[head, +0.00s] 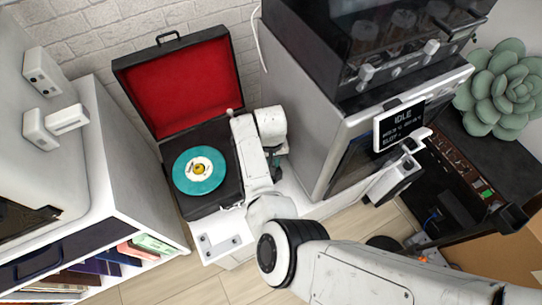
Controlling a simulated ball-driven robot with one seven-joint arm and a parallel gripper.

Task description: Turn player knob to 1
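The player is an open black case (213,141) with a red-lined lid (185,80) raised at the back. A teal record (199,171) with a white and yellow centre lies on it. My arm reaches in from the lower right, and its far end with my gripper (244,128) is over or beside the player's right edge. The fingertips are hidden, so I cannot see whether they are open or touch anything. The player knob and its setting cannot be made out; my arm covers much of the player's right side.
The player stands on a white surface (290,195) beside a tall white cabinet (305,110) with a black machine (375,40) on top. A screen (399,124) there reads IDLE. A white shelf (130,165) with books stands at the left. A succulent (499,88) is at right.

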